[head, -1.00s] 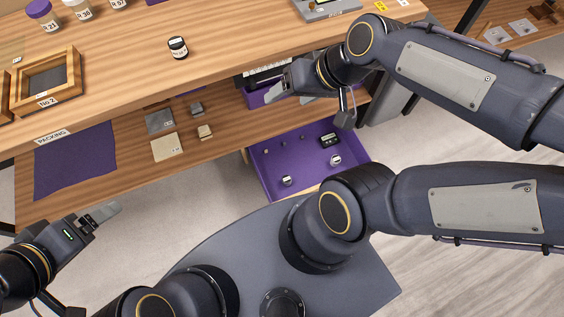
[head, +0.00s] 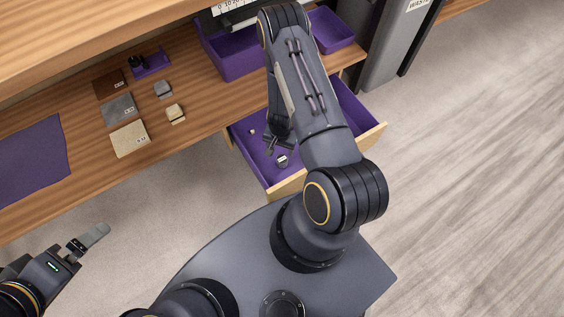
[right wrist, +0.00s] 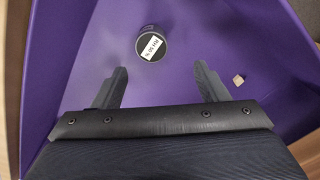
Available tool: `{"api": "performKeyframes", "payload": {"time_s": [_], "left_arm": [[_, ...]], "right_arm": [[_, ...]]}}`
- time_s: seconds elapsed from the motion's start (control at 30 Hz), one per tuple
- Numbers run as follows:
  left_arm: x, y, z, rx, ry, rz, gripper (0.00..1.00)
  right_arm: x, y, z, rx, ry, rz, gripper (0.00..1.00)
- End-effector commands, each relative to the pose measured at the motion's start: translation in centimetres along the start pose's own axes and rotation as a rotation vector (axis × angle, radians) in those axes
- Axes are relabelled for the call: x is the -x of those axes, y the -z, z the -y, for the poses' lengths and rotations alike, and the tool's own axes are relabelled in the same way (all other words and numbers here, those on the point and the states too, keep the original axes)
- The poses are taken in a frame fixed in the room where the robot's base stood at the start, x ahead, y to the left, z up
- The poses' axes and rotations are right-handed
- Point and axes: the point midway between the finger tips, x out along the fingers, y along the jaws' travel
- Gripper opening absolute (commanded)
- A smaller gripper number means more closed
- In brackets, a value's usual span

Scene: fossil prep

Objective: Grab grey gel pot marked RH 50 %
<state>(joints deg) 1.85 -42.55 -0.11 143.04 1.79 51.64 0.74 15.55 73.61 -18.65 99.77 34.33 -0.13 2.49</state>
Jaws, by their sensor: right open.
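The grey gel pot (right wrist: 153,43) stands in a purple-lined drawer in the right wrist view, its white label across the lid reading RH 50 %. It also shows small in the head view (head: 282,160) near the drawer's front left. My right gripper (right wrist: 162,80) is open and empty, with its two fingers pointing toward the pot and apart from it; the pot sits just beyond the fingertips, between their lines. In the head view my right gripper (head: 277,145) hangs over the drawer. My left gripper (head: 90,240) is over the floor at lower left, its jaw gap unclear.
The open drawer (head: 378,132) has wooden edges close around my right gripper. A small beige cube (right wrist: 239,79) lies right of the fingers. The lower shelf holds several sample tiles (head: 130,139), a purple mat (head: 35,160) and purple bins (head: 232,62).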

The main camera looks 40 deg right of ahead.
Motion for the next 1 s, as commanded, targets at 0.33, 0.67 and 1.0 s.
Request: {"api": "performKeyframes", "payload": {"time_s": [0.33,0.67,1.0], "left_arm": [[-1.3,-0.6,0.6,0.000,0.000,-0.001,1.00],[-3.0,-1.5,1.4,0.000,0.000,0.000,1.00],[-3.0,-1.5,1.4,0.000,0.000,0.000,1.00]], "right_arm": [[-4.5,-0.4,-0.8,-0.005,-0.018,-0.003,0.67],[-8.9,-0.7,-1.2,-0.004,-0.018,-0.002,0.67],[-9.2,-0.6,-1.2,-0.004,-0.017,-0.002,0.61]]}}
